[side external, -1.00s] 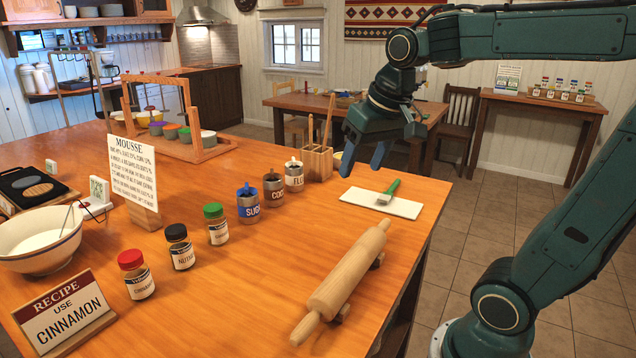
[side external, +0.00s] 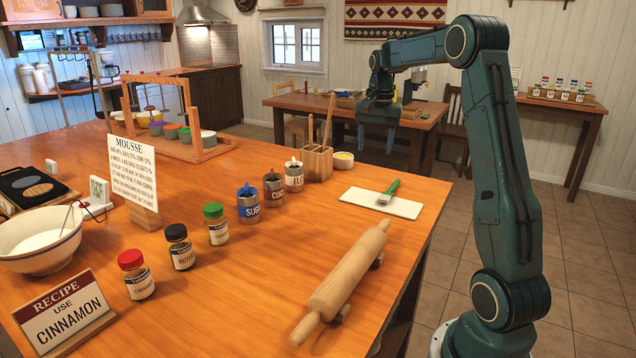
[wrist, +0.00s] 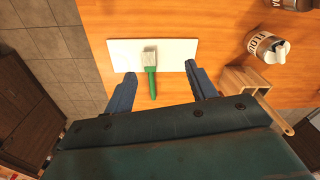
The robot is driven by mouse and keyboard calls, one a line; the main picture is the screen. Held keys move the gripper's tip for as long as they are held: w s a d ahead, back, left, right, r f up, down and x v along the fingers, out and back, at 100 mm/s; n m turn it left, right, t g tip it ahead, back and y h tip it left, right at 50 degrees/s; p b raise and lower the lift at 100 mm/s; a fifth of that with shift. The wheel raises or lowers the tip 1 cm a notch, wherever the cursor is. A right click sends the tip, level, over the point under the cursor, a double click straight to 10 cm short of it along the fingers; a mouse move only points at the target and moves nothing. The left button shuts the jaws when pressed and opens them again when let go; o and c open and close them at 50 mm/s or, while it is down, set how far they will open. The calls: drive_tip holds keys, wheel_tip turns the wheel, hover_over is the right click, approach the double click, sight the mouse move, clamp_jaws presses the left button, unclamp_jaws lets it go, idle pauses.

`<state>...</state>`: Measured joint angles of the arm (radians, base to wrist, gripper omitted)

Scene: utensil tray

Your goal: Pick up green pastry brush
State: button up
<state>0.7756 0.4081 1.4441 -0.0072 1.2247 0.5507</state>
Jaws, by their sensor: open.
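The pastry brush (side external: 391,188), with a green handle and a pale head, lies on a white board (side external: 406,208) at the right edge of the wooden table. My gripper (side external: 376,142) is open and empty, with blue fingers pointing down. In the side view it is beyond the far side of the board, above and apart from the brush. In the wrist view the brush (wrist: 151,82) shows between the two fingers of my gripper (wrist: 160,73), its handle pointing toward the gripper.
A rolling pin (side external: 345,280) lies nearer the camera. The table between the jars and the board is clear.

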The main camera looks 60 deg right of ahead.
drive_tip(key=m, duration=0.2)
approach(385, 196)
drive_tip(key=shift+w+f+g+y, duration=0.15)
drive_tip(key=shift+f, duration=0.7)
drive_tip(key=shift+w+f+g+y, duration=0.15)
drive_tip(key=shift+f, duration=0.75)
drive_tip(key=shift+f, duration=0.1)
drive_tip(key=shift+s+d+f, duration=0.1)
drive_tip(key=shift+f, duration=2.4)
drive_tip(key=c, duration=1.2)
drive_tip(key=shift+o, duration=0.2)
drive_tip(key=shift+r, duration=0.2)
wheel_tip(385, 196, up, 28)
drive_tip(key=shift+f, duration=0.2)
